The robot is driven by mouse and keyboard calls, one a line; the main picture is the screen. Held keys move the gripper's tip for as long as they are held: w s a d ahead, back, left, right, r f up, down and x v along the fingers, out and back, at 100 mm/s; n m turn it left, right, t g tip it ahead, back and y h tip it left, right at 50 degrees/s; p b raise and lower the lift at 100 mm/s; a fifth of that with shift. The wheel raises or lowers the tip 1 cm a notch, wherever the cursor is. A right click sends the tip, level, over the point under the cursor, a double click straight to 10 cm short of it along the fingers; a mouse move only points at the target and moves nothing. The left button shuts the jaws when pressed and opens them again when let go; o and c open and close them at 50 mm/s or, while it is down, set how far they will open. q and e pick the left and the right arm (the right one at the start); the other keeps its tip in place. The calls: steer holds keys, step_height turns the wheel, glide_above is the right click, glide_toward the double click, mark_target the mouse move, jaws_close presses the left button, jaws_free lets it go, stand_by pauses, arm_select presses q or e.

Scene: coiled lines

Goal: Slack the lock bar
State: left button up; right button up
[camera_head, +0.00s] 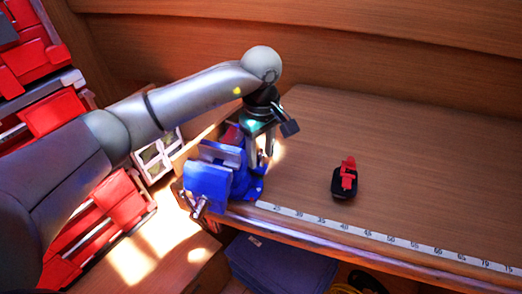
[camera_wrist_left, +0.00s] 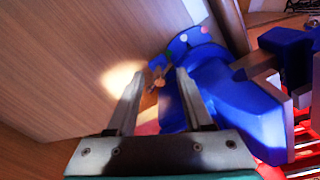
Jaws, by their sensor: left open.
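A blue bench vise (camera_head: 208,184) is at the left end of the wooden bench; its blue body also fills the right of the left wrist view (camera_wrist_left: 245,105). A small metal bar (camera_wrist_left: 157,76), which looks like the lock bar, sits low at the side of the vise base in the left wrist view. My left gripper (camera_head: 262,152) points down beside the vise, on its far right side. In the left wrist view its two fingers (camera_wrist_left: 160,73) are apart and empty, with the small bar beyond and between the tips. Contact cannot be told. The bar is hidden in the head view.
A black and red tool (camera_head: 345,180) lies on the bench to the right of the vise. A white measuring strip (camera_head: 385,238) runs along the front edge. Red drawers (camera_head: 105,205) stand at the left. A wooden wall closes the back. The right of the bench top is clear.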

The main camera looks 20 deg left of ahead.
arm_select(q)
steer(key=shift+f, duration=0.15)
steer(key=shift+c, duration=0.3)
jaws_close()
